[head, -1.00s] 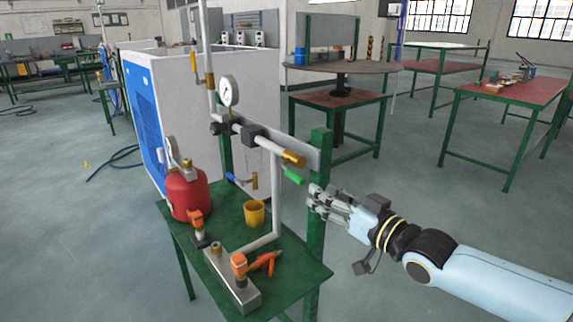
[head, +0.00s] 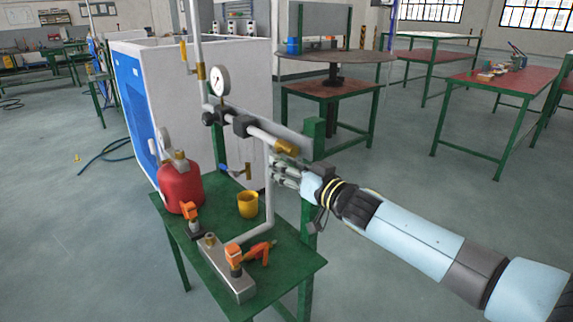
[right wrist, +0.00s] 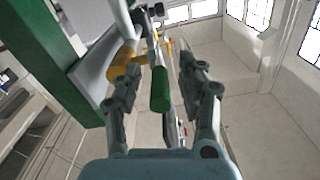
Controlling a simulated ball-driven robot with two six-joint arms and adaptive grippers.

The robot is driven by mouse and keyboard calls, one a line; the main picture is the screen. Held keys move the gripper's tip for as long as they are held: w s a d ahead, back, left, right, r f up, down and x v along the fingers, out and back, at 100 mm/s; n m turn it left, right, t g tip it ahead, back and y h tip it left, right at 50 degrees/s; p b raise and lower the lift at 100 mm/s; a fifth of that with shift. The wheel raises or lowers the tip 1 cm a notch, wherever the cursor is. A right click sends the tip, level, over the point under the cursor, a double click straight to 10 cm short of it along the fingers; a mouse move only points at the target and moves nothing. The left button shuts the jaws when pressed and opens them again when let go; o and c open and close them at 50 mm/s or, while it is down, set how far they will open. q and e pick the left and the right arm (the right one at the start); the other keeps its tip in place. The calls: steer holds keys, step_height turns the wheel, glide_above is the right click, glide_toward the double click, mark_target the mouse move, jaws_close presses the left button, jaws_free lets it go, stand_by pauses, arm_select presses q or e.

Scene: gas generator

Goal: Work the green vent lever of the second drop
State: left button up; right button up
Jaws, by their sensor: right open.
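The green lever (right wrist: 160,90) shows in the right wrist view between the two spread fingers of my right gripper (right wrist: 163,68). It joins a brass valve (right wrist: 122,62) on the white pipe. In the head view the brass valve (head: 286,147) sits at the pipe's end, and the green lever is hidden behind my right gripper (head: 280,171). The gripper is open, just below the valve; I cannot tell whether a finger touches the lever. My left gripper is not in view.
A green post (head: 314,140) stands close beside my gripper. A gauge (head: 219,80) and a blue-handled valve (head: 233,169) are on the pipework. A red tank (head: 181,188), a yellow cup (head: 248,204) and orange-handled fittings stand on the green table (head: 212,276).

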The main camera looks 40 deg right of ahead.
jaws_close()
stand_by(0.3)
steer(key=shift+f, duration=0.1)
